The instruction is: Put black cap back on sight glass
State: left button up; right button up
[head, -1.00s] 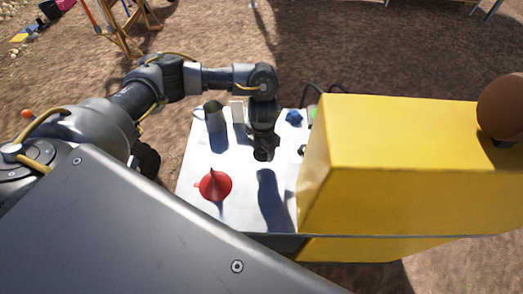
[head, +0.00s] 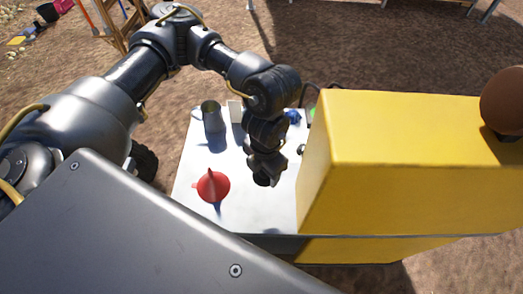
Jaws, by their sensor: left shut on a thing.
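My left gripper (head: 264,178) points down over the white tabletop, left of the yellow box. It is shut on a small dark thing at its tips, which I take to be the black cap (head: 263,181); its outline is hard to tell from the dark fingers. A small dark round fitting (head: 301,150) shows at the left side of the yellow box (head: 400,170), right of the gripper. I cannot tell whether it is the sight glass. My right gripper is not in view.
The white table (head: 245,212) holds a red funnel (head: 212,187) at front left, a grey metal jug (head: 212,118), a pale block (head: 235,111) and a blue object (head: 293,117) at the back. A brown ball (head: 503,100) rests on the box. The table's front middle is clear.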

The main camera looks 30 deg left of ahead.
pick_arm(q)
jog(key=m, duration=0.2)
jog(key=a+m+b, duration=0.1)
jog(key=m, duration=0.1)
jog(key=w+m, duration=0.1)
jog(key=m, duration=0.1)
jog(key=shift+a+r+b, duration=0.15)
jog(key=shift+r+b, duration=0.05)
jog(key=shift+b, duration=0.1)
jog(key=m, duration=0.2)
jog(key=a+m+b, duration=0.1)
jog(key=m, duration=0.1)
jog(key=shift+w+r+m, duration=0.15)
jog(key=shift+r+m, duration=0.05)
jog(key=shift+m, duration=0.2)
jog(key=a+m+b, duration=0.1)
jog(key=m, duration=0.6)
jog(key=a+r+m+b, duration=0.1)
jog(key=m, duration=0.6)
jog(key=a+r+m+b, duration=0.1)
jog(key=m+b, duration=0.1)
jog(key=m, duration=0.5)
jog(key=shift+w+a+r, duration=0.15)
jog(key=shift+w+r, duration=0.05)
jog(key=shift+s, duration=0.1)
